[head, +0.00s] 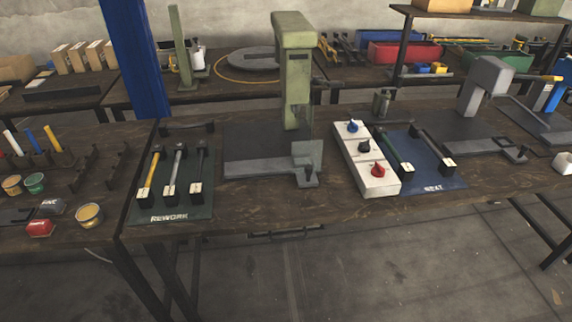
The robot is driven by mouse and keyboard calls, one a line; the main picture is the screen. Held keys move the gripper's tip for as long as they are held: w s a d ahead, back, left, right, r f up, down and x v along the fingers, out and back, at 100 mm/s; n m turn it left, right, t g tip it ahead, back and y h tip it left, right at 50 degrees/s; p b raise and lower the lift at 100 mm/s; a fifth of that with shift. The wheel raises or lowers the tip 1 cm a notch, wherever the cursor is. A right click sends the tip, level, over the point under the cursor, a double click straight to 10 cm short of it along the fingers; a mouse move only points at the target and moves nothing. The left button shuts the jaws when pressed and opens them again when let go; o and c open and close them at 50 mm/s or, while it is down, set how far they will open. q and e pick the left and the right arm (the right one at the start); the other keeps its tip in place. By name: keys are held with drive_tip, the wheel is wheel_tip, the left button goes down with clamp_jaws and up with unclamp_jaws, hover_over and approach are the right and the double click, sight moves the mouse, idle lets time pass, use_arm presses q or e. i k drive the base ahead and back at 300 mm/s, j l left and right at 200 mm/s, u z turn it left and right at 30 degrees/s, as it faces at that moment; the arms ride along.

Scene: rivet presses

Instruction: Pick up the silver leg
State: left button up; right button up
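The silver leg (178,163) stands in the middle of three legs on the dark green mat marked REWORK (169,211), at the left of the near bench. Its lower end meets a small black block with a pale label. A yellow leg (151,172) is to its left and a black leg (200,165) to its right, each with a similar block. Nothing covers the silver leg. Neither of my grippers shows in the head view.
A green press (296,75) stands right of the mat. Beyond are a white box (362,155) with three knobs, a blue mat (431,186) with more legs, and a grey press (482,85). A blue post (139,60) rises behind the REWORK mat. Floor in front is clear.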

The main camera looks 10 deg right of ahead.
sight(170, 195)
drive_tip(key=j+z, duration=0.1)
drive_tip(key=z, duration=0.45)
drive_tip(key=j+z, duration=0.45)
drive_tip(key=k+j+z, duration=0.1)
drive_tip(key=j+z, duration=0.35)
drive_tip(key=k+j, duration=0.1)
drive_tip(key=j, duration=0.3)
drive_tip(key=k+j+z, duration=0.1)
drive_tip(key=j, duration=0.3)
drive_tip(key=k+j, duration=0.1)
drive_tip(key=j, duration=0.25)
drive_tip(key=k+j, duration=0.1)
drive_tip(key=j, duration=0.3)
drive_tip(key=z, duration=0.05)
